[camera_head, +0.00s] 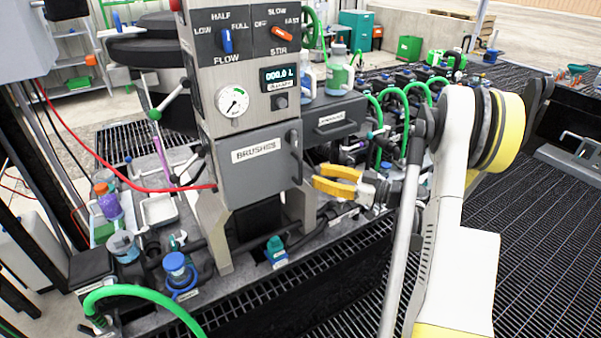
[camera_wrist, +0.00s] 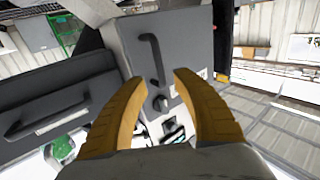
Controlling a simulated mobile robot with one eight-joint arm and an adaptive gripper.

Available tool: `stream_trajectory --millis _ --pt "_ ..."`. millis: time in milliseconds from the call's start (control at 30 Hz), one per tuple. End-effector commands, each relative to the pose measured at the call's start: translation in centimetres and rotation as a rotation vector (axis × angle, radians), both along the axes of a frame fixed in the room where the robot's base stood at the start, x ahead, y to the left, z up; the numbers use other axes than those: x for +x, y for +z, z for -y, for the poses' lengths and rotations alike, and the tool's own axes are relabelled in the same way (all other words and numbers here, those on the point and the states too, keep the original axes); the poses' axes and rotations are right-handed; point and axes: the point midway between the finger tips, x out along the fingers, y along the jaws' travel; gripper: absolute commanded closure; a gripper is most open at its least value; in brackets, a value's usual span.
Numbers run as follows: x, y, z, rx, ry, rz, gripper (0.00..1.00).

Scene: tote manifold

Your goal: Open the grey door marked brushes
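The grey door (camera_head: 245,180) marked BRUSHES is on the front of the machine column and looks shut. Its dark upright bar handle (camera_head: 296,157) is near the door's right edge. In the wrist view, the handle (camera_wrist: 152,58) shows on the grey door panel (camera_wrist: 188,38), beyond my fingertips. My gripper (camera_head: 318,177), with yellow fingers, is just right of and slightly below the handle in the head view. In the wrist view my gripper (camera_wrist: 158,78) is open, with nothing between its fingers. It looks apart from the handle, but the exact gap is hard to tell.
A grey drawer (camera_head: 335,119) with its own handle (camera_wrist: 45,115) is right of the door. A pressure gauge (camera_head: 232,101) and dials sit above. A red hose (camera_head: 110,165) reaches the column's left side. Bottles and green hoses crowd the bench. The grating at right looks mostly clear.

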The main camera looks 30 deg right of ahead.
Motion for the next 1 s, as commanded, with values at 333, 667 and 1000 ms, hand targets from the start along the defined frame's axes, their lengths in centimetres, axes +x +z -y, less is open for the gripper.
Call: stream_trajectory --millis 333,667,1000 --pt "4.6 -0.1 -3.4 0.000 0.003 -0.001 0.66" --pt "5.2 0.0 -3.7 0.000 0.000 -0.001 0.66" --pt "5.2 0.0 -3.7 0.000 0.000 -0.001 1.00"
